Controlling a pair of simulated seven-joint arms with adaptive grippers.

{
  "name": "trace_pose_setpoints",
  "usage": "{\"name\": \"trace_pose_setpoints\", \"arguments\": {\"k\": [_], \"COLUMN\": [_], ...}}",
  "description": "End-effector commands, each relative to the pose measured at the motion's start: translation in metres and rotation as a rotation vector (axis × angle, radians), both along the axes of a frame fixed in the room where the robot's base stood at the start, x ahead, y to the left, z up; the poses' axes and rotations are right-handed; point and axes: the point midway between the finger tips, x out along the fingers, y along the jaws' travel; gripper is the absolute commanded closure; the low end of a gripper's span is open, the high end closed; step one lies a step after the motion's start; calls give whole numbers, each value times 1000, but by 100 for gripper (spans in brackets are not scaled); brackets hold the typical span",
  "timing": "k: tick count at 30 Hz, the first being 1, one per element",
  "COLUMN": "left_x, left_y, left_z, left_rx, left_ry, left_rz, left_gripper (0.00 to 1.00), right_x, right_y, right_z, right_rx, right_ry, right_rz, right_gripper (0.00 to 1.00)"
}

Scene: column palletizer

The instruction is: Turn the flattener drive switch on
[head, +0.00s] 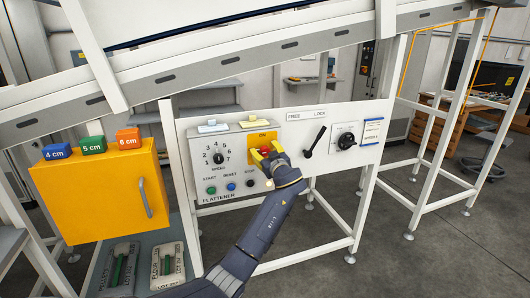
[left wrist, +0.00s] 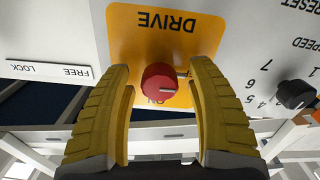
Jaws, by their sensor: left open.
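The flattener drive switch is a red round knob (left wrist: 159,84) on a yellow plate (left wrist: 178,45) marked DRIVE, upside down in the left wrist view. A pale line on the knob points to the right there, and the ON lettering is partly hidden by the knob. In the head view the yellow plate (head: 262,137) is on the white flattener panel. My left gripper (head: 266,154) is at the plate, its yellow fingers open on either side of the knob. In the left wrist view gaps show between both fingers and the knob. My right gripper is not in view.
Left of the plate are a speed dial (head: 219,157) and START, RESET and STOP buttons. A yellow cabinet (head: 105,190) with coloured blocks stands left. A sloping conveyor runs above.

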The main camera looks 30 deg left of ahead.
Motion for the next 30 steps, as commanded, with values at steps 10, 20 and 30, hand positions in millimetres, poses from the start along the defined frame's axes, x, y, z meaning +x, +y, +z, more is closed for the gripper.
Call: {"name": "trace_pose_setpoints", "arguments": {"k": [10,20,30], "left_x": [0,0,0], "left_y": [0,0,0], "left_z": [0,0,0], "left_rx": [0,0,1], "left_ry": [0,0,1], "left_rz": [0,0,0], "left_gripper": [48,86,100], "right_x": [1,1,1], "right_y": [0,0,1], "right_z": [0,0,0], "right_rx": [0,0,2], "right_ry": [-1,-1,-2], "right_rz": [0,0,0], "right_gripper": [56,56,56]}}
